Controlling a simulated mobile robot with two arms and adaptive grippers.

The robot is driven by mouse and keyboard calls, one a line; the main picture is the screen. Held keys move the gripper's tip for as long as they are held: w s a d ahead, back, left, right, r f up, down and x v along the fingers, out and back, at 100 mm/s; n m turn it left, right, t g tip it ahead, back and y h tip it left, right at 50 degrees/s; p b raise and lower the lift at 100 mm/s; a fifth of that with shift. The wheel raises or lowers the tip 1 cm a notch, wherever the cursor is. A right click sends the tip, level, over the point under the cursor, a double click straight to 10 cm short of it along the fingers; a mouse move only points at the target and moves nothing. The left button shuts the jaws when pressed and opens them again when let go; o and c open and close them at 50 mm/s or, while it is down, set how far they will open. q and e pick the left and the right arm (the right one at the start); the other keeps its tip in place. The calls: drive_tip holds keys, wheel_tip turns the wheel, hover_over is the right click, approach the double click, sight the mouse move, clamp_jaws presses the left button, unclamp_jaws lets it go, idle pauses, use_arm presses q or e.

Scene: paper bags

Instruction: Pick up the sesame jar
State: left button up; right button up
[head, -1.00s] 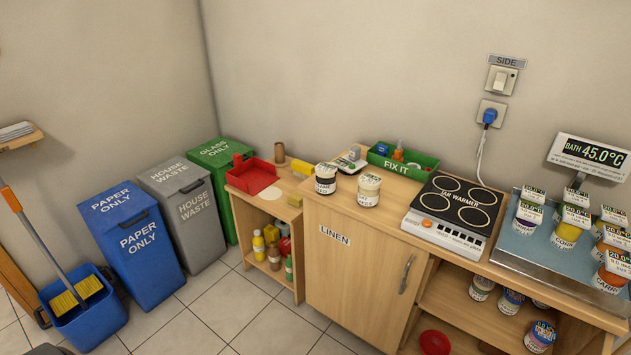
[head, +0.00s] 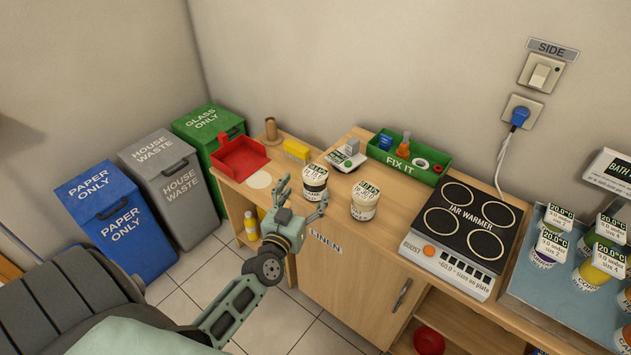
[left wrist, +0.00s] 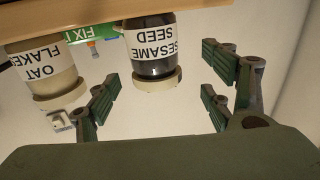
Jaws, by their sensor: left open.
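The sesame jar (head: 315,184) is dark with a white label and a pale lid. It stands upright on the wooden cabinet top, with a small tag above it. In the left wrist view, which is upside down, the sesame jar (left wrist: 150,58) reads SESAME SEED. My left gripper (head: 303,196) is open and empty, at the cabinet's front edge just before the jar. In the left wrist view my left gripper (left wrist: 160,88) has its fingers spread, with the jar between and beyond them. My right gripper is not in view.
The oat flakes jar (head: 364,204) stands close to the right of the sesame jar. Behind are a small scale (head: 348,157) and a green FIX IT box (head: 408,164). A jar warmer (head: 465,225) stands right. A red tray (head: 238,158) is left. The cabinet edge is close below my gripper.

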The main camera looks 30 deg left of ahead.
sight(315, 177)
use_arm(q)
drive_tip(key=x, duration=0.3)
drive_tip(key=shift+d+r, duration=0.15)
drive_tip(key=x, duration=0.3)
drive_tip(key=shift+w, duration=0.2)
drive_tip(key=c, duration=1.6)
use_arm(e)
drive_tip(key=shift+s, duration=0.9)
